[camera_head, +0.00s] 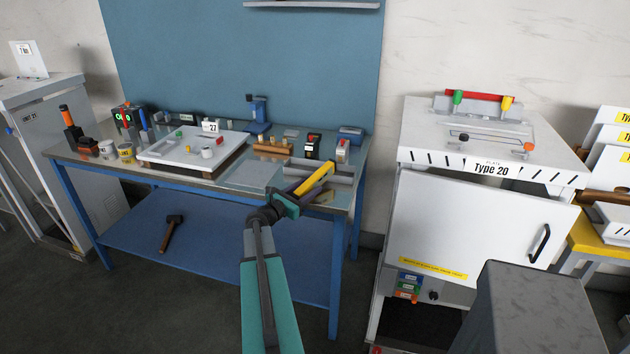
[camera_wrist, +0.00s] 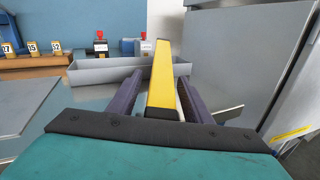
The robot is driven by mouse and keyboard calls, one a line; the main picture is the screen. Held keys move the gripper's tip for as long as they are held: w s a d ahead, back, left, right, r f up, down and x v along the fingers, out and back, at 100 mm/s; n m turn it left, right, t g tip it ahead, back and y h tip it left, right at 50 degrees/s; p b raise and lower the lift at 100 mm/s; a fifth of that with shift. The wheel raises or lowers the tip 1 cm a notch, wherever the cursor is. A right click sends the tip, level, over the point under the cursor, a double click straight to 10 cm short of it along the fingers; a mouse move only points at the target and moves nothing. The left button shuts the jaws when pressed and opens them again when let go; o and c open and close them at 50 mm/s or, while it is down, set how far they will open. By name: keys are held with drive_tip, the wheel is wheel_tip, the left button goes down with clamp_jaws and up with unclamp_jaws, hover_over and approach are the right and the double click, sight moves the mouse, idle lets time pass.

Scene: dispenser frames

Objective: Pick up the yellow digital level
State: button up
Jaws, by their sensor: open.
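The yellow digital level (camera_wrist: 163,75) has a yellow body and a black near end. In the wrist view it lies lengthwise between the two dark fingers of my gripper (camera_wrist: 160,78). The fingers are apart, and narrow gaps seem to show beside the level. In the head view the level (camera_head: 316,179) is a slanted yellow bar at the right end of the workbench.
A grey open tray (camera_wrist: 100,72) is just behind the level on the blue-legged workbench (camera_head: 60,153). A white board (camera_head: 165,150) with small parts is to the left. A white cabinet (camera_head: 480,215) stands close on the right. Blocks stand along the bench's back.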

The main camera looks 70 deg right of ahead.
drive_tip(key=shift+s+d, duration=0.25)
drive_tip(key=shift+d, duration=0.35)
clamp_jaws()
drive_tip(key=shift+r, duration=0.2)
idle(0.3)
